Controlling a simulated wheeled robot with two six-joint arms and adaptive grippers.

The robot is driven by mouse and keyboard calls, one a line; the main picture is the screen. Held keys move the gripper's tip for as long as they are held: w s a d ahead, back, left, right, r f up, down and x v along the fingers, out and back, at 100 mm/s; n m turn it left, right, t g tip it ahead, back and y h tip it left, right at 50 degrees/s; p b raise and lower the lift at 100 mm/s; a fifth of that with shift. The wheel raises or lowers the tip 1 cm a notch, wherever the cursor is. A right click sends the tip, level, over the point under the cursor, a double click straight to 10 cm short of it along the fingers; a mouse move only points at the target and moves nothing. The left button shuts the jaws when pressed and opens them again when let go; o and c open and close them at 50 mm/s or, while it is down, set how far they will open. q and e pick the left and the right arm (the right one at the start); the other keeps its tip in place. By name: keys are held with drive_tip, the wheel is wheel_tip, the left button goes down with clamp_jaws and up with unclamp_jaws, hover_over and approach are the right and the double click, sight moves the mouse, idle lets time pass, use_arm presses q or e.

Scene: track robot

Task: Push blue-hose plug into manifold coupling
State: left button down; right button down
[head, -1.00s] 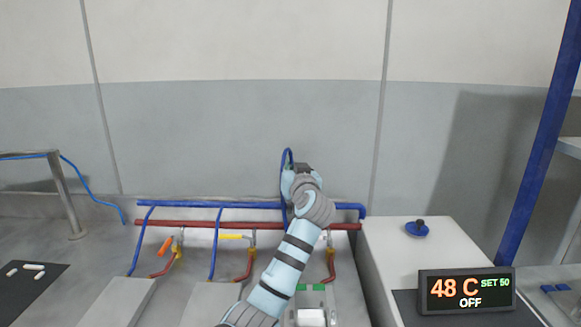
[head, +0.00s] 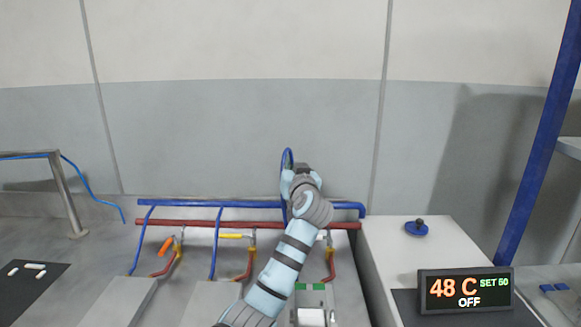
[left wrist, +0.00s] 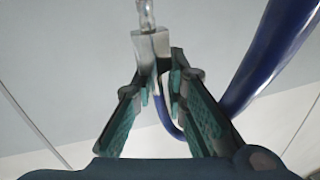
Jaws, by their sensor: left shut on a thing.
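My left gripper (head: 290,172) is raised above the blue manifold pipe (head: 175,203), with its arm slanting up from the bottom. In the left wrist view its fingers (left wrist: 165,72) are closed together at the tips on the end piece of the blue hose, the plug, which they mostly hide. The blue hose (left wrist: 270,50) curves down on the right and loops back up between the fingers; in the head view its loop (head: 287,152) arches above the gripper. A pale metal block (left wrist: 152,46) with a thin stem is at the fingertips. I cannot tell which block is the coupling. My right gripper is not in view.
A red pipe (head: 190,223) runs below the blue one, with orange (head: 166,244) and yellow (head: 231,236) valve handles. A white cabinet (head: 385,235) with a blue knob (head: 416,228) and a display (head: 465,290) stands right. The wall behind is bare.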

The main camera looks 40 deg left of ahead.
use_arm(q)
drive_tip(key=shift+r, duration=0.1)
idle(0.5)
drive_tip(key=shift+f, duration=0.2)
drive_tip(key=shift+f+b, duration=0.3)
drive_tip(key=shift+f+b, duration=0.9)
drive_tip(key=shift+f, duration=0.25)
drive_tip(key=c, duration=1.5)
unclamp_jaws()
wheel_tip(320, 180, up, 10)
